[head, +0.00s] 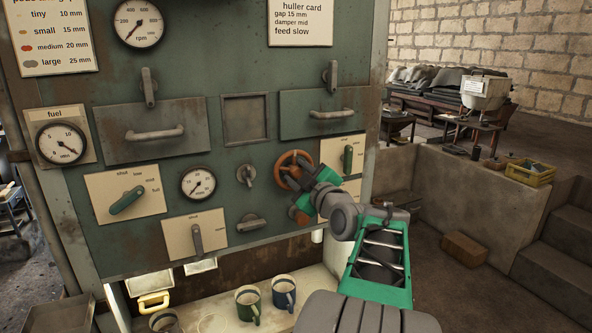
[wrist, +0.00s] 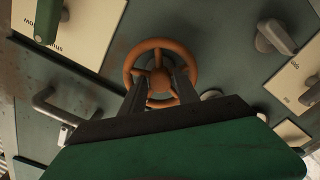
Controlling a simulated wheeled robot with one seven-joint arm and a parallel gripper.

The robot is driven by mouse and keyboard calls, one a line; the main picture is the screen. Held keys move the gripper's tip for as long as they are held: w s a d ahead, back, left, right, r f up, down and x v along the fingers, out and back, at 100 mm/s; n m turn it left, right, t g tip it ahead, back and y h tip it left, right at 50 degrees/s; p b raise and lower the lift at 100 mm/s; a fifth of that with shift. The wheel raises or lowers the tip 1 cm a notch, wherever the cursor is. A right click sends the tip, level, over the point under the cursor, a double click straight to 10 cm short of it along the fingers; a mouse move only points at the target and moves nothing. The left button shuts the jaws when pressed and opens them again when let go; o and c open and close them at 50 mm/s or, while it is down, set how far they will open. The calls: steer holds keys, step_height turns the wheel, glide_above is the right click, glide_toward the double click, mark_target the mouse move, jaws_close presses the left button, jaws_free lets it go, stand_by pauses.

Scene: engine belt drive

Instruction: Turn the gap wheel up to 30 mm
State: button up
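The orange gap wheel (head: 294,158) is a round spoked handwheel on the green panel, right of centre in the head view. It also shows in the wrist view (wrist: 160,43), seen face-on with its hub in the middle. My gripper (wrist: 160,82) is at the wheel, its two dark fingers apart on either side of the hub and lower spokes. The fingers cover part of the lower rim. I cannot tell whether they touch the wheel. In the head view my arm hides the wheel's lower right side.
A small dial (head: 198,183) sits left of the wheel. Grey levers (head: 246,175) and a green lever (head: 347,159) stand close around it. Drawer handles (head: 332,114) jut out above. A green mug (head: 248,305) and blue mug (head: 284,293) stand on the shelf below.

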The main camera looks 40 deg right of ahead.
steer(key=shift+w+d, duration=0.15)
steer(key=shift+w, duration=0.4)
jaws_close()
